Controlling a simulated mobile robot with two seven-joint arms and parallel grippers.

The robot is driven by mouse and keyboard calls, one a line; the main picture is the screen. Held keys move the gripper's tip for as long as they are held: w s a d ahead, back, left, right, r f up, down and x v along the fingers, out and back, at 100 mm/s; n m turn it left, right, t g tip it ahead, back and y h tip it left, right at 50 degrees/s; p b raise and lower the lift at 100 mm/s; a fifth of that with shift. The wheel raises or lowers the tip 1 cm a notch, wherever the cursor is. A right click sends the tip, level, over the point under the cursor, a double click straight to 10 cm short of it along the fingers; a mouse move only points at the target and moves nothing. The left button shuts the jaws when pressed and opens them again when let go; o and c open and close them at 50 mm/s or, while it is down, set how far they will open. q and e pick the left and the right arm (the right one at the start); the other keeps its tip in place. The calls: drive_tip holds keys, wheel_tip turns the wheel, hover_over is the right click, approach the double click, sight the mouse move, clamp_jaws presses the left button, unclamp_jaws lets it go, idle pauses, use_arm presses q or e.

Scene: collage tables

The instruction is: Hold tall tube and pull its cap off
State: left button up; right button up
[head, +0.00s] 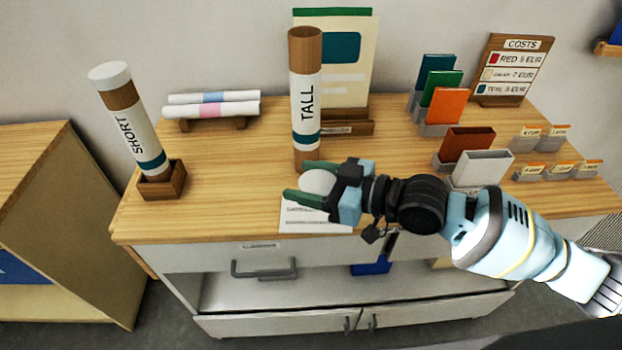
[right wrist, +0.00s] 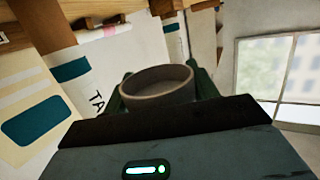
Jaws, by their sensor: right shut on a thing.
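The tall tube (head: 304,100) stands upright near the middle of the table, with a brown top rim that is open and uncapped. Its white label with part of the lettering also shows in the right wrist view (right wrist: 118,70). The cap (head: 318,181) is between the green fingers of my right gripper (head: 311,180), clear of the tube's top and low in front of its base. In the right wrist view the cap (right wrist: 158,85) shows its hollow brown underside between the fingers. My right gripper is shut on it. My left gripper is not in view.
The short tube (head: 131,122) leans in a wooden holder (head: 162,185) at the left, with a white top. Rolled papers (head: 212,104) rest on a rack behind. A printed card (head: 312,218) lies under my right gripper. Coloured cards, boxes and a costs board (head: 512,68) fill the right.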

sight(322, 175)
idle(0.3)
drive_tip(key=shift+s+a+r, duration=0.15)
drive_tip(key=shift+a, duration=0.15)
wheel_tip(322, 175, up, 4)
drive_tip(key=a+m+t, duration=0.2)
drive_tip(key=d+m+t+h, duration=0.1)
drive_tip(key=w+d+m+t+h, duration=0.1)
drive_tip(key=d+h, duration=0.1)
drive_tip(key=d+r+m+t+h, duration=0.1)
drive_tip(key=d, duration=0.1)
drive_tip(key=shift+w+t+h, duration=0.15)
drive_tip(key=shift+t+h, duration=0.15)
drive_tip(key=d+f+m+t+h, duration=0.1)
drive_tip(key=d+f+m+h, duration=0.1)
drive_tip(key=d, duration=0.3)
drive_tip(key=d+f+m+t+h, duration=0.1)
drive_tip(key=d+f+m+h, duration=0.2)
drive_tip(key=d, duration=0.3)
drive_tip(key=s+d+f+m+t+h, duration=0.1)
drive_tip(key=d+f+m+h, duration=0.1)
drive_tip(key=d+h, duration=0.2)
drive_tip(key=shift+d+f+m+h, duration=0.15)
drive_tip(key=shift+d+m+h, duration=0.15)
drive_tip(key=shift+d, duration=0.6)
